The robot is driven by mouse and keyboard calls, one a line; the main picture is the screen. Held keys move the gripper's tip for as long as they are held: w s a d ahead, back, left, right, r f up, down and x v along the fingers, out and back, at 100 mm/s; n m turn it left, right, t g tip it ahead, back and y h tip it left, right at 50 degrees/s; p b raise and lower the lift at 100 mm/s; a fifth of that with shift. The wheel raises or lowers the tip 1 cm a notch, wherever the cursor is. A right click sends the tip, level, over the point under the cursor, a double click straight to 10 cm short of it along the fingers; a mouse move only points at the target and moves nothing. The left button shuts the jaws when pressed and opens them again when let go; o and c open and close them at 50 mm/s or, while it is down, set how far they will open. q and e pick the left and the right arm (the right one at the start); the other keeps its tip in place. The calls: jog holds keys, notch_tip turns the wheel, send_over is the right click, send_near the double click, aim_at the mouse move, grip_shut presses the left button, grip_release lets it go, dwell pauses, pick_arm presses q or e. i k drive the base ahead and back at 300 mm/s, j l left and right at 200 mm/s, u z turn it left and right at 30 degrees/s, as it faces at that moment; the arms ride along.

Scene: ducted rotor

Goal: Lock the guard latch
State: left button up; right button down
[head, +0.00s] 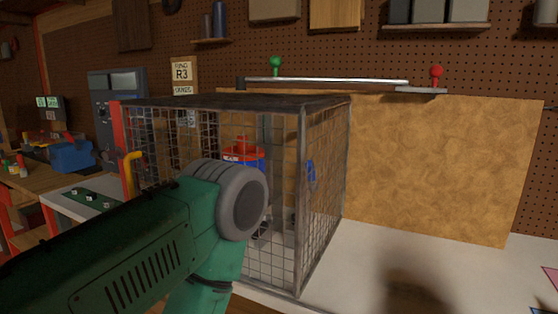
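A wire mesh guard cage (325,190) with a dark metal frame stands on the white bench. A red upright (120,140) forms its left front edge. A bent yellow handle (130,175) shows low at that left side; I cannot tell whether it is the guard latch or how it is set. My green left arm with its grey joint comes in from the left and covers the lower front of the cage. Its gripper does not show. My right gripper is not in view. A red-topped blue object (243,152) shows through the mesh.
A wooden panel (440,165) stands behind and right of the cage, with a metal bar (325,82) along its top between green and red knobs. A grey control cabinet (118,88) stands behind left.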

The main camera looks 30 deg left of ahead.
aim_at(110, 155)
jog(key=u, duration=2)
jog(key=z, duration=0.25)
jog(key=i+j+z, duration=0.15)
jog(key=z, duration=0.15)
jog(key=i+j+z, duration=0.15)
jog(key=j+z, duration=0.45)
jog(key=j, duration=0.15)
jog(key=i, duration=0.05)
